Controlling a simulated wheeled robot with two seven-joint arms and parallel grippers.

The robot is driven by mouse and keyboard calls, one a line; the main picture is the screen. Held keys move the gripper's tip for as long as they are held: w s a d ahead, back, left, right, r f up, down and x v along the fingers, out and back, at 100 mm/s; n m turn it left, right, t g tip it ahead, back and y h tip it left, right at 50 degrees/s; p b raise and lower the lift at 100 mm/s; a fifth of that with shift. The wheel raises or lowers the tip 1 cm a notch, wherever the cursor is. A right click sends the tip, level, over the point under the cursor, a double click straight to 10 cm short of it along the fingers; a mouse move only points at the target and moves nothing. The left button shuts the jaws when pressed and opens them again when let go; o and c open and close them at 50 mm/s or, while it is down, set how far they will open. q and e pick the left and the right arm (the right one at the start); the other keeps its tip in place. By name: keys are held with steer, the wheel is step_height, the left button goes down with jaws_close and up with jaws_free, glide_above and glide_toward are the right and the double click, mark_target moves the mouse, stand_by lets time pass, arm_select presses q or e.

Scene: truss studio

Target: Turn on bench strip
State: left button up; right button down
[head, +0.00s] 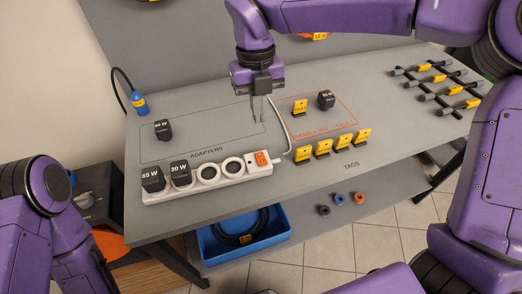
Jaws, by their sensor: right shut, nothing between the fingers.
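The white bench strip (221,181) lies along the front of the grey bench. Two black adapters, marked 65 W (152,179) and 30 W (180,174), sit in its left sockets; two round sockets to their right are empty. An orange-red switch (262,158) is at its right end; whether it is lit or on is too small to tell. My right gripper (258,118) points down above the bench, behind the switch and apart from it. It is shut and empty. My left gripper is not in view.
A black adapter (163,130) lies in the outlined adapters area; another (326,100) stands by a yellow tag (300,107) in the red-outlined area. Several yellow tags (323,147) stand at the front. A rack (436,82) is at right. A blue bin (244,244) is below.

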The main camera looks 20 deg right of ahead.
mark_target(262, 161)
steer(key=f, duration=0.4)
steer(key=s+f+p, duration=0.1)
steer(key=f, duration=0.3)
steer(key=f+p, duration=0.1)
steer(key=f, duration=0.4)
steer(key=shift+s, duration=0.35)
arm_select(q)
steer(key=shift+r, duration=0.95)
